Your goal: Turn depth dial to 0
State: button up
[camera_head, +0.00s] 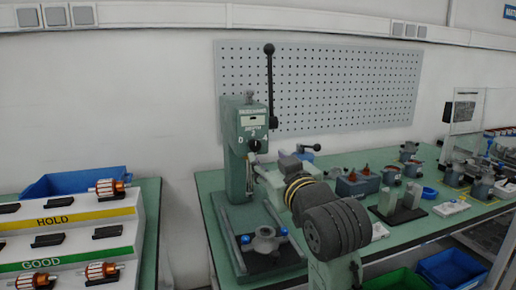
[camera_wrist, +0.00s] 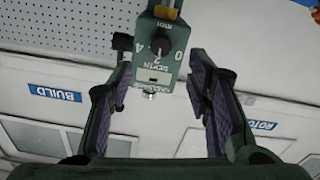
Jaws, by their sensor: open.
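The depth dial (camera_head: 255,145) is a small black knob on the front of the green press head (camera_head: 249,117), with 0 at its left and 4 at its right. In the wrist view the press head appears upside down, and the dial (camera_wrist: 161,43) sits among the marks 4, 2 and 0. I cannot tell which mark the knob points at. My gripper (camera_wrist: 158,75) is open and empty, its two fingers apart on either side of the press head in the picture.
A black lever (camera_head: 270,85) rises at the press's right. A fixture with blue knobs (camera_head: 265,240) stands on its base. Several motor parts and a blue ring (camera_head: 429,192) lie on the green table to the right. A sorting rack (camera_head: 75,235) stands at left.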

aim_at(256, 147)
jog(key=p+x, duration=0.2)
jog(key=x, duration=0.6)
jog(key=shift+w+a, duration=0.15)
jog(key=shift+w, duration=0.1)
jog(key=shift+c, duration=0.5)
grip_shut()
